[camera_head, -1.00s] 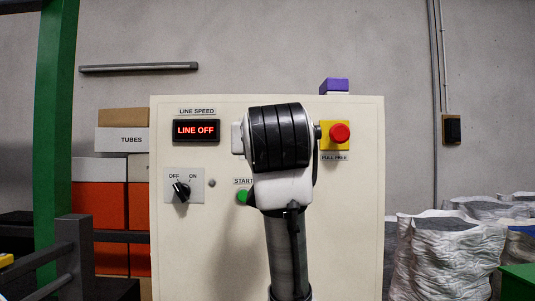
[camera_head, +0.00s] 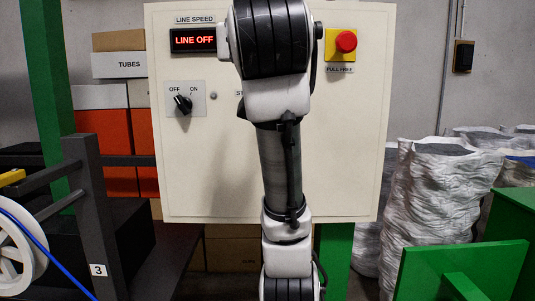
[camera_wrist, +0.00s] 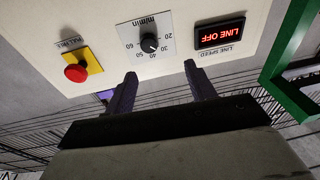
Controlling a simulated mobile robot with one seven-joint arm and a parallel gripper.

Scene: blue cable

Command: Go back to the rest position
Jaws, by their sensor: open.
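My gripper (camera_wrist: 160,90) shows in the wrist view with its two dark fingers apart and nothing between them. It points toward a cream control panel (camera_head: 215,150). The panel carries a red "LINE OFF" display (camera_head: 193,40), a black OFF/ON knob (camera_head: 183,103) and a red button on a yellow plate (camera_head: 346,41). The wrist view shows a dial marked m/min (camera_wrist: 149,44), the display (camera_wrist: 219,35) and the red button (camera_wrist: 76,72) upside down. In the head view my arm stands in front of the panel and hides its middle; my gripper is out of that view.
A white reel (camera_head: 18,260) with blue cable (camera_head: 45,255) stands at the lower left beside a dark frame (camera_head: 95,220). Orange and brown boxes (camera_head: 105,130) are behind it. White sacks (camera_head: 435,205) and a green bin (camera_head: 465,270) stand at the right. A green post (camera_head: 48,90) rises at the left.

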